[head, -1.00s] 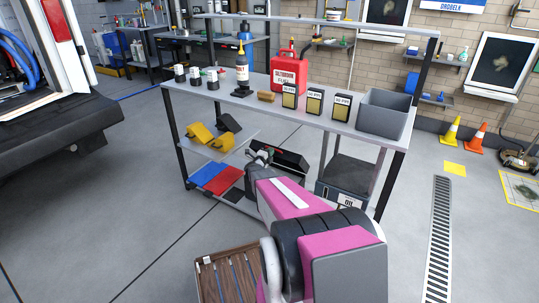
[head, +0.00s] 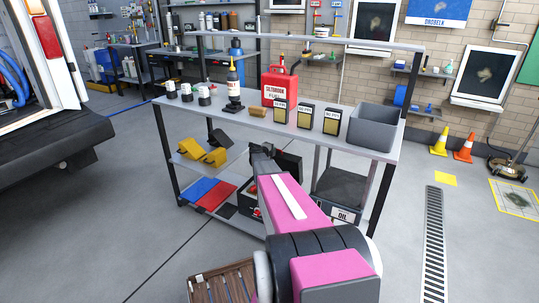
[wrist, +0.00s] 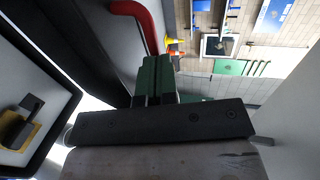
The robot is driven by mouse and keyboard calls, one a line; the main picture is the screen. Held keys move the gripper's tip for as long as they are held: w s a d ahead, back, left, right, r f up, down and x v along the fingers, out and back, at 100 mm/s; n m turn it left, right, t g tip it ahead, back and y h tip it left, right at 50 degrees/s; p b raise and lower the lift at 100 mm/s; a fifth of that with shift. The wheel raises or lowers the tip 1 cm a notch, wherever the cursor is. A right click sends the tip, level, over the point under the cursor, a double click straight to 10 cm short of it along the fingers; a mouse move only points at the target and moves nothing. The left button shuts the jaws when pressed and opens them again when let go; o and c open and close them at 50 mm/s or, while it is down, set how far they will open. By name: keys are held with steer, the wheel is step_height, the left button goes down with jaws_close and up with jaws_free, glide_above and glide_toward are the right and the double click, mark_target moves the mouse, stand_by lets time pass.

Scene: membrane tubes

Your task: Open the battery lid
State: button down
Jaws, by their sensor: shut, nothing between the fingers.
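My gripper (head: 262,151) is in front of the shelving unit, just below its top board. In the wrist view its green finger pieces (wrist: 152,78) are together, with nothing visible between them. A black box-like object (head: 289,164), perhaps the battery box, shows behind my arm on the lower level; much of it is hidden. In the wrist view a red curved bar (wrist: 146,22) and a dark grey panel (wrist: 108,45) lie close to the fingers. I cannot tell whether they touch, nor whether this panel is the lid.
The shelving top (head: 235,115) carries bottles, a red fuel can (head: 279,88), several small boxes and a grey bin (head: 372,122). Yellow objects (head: 191,150) and coloured panels (head: 201,190) lie below. Dark OIL container (head: 342,190) stands at right.

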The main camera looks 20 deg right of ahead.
steer(key=w+d, duration=0.7)
steer(key=d, duration=0.1)
steer(key=shift+d+r, duration=0.15)
steer(key=shift+d, duration=0.25)
